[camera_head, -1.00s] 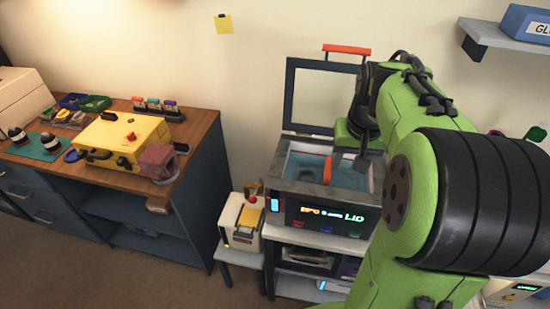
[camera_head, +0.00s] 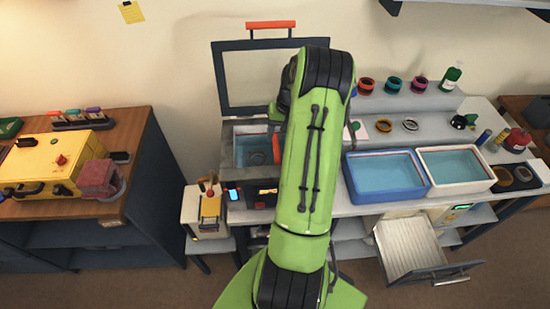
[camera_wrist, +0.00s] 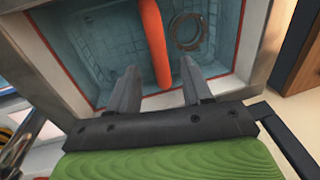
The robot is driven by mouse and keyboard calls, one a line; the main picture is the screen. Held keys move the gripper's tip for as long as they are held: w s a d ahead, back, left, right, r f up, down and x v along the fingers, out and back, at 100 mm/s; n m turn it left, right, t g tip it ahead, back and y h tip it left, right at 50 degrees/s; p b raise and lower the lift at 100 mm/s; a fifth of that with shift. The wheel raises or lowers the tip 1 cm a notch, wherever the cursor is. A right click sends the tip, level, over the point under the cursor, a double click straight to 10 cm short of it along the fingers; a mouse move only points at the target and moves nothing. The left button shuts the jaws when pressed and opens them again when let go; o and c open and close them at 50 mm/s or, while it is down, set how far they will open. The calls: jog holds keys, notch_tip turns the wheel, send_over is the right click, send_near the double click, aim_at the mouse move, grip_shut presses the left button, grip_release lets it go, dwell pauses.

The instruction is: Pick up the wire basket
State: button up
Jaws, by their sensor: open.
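The wire basket (camera_wrist: 105,62) sits in the water-filled tank of the cleaner (camera_head: 230,130). Its wire mesh shows faintly in the wrist view. Its orange handle (camera_wrist: 153,35) arches up over the middle, and a small piece of the handle shows beside my arm in the head view (camera_head: 277,148). A dark ring (camera_wrist: 188,32) lies in the basket, right of the handle. My gripper (camera_wrist: 160,66) is open above the tank, with one finger on each side of the handle's near end. It holds nothing. My arm hides the gripper in the head view.
The cleaner's framed lid (camera_head: 220,80) stands raised behind the tank. Blue (camera_head: 348,180) and white (camera_head: 490,180) water trays sit to the right. An open metal drawer (camera_head: 405,245) juts out below them. A small yellow-topped device (camera_head: 210,208) stands left of the cleaner.

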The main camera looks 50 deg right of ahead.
aim_at(277, 144)
jog(key=f, duration=0.2)
jog(key=a+f, duration=0.1)
jog(key=f, duration=0.1)
jog(key=shift+w+f, duration=0.3)
jog(key=shift+f, duration=0.2)
grip_shut()
jog(key=shift+r, duration=0.1)
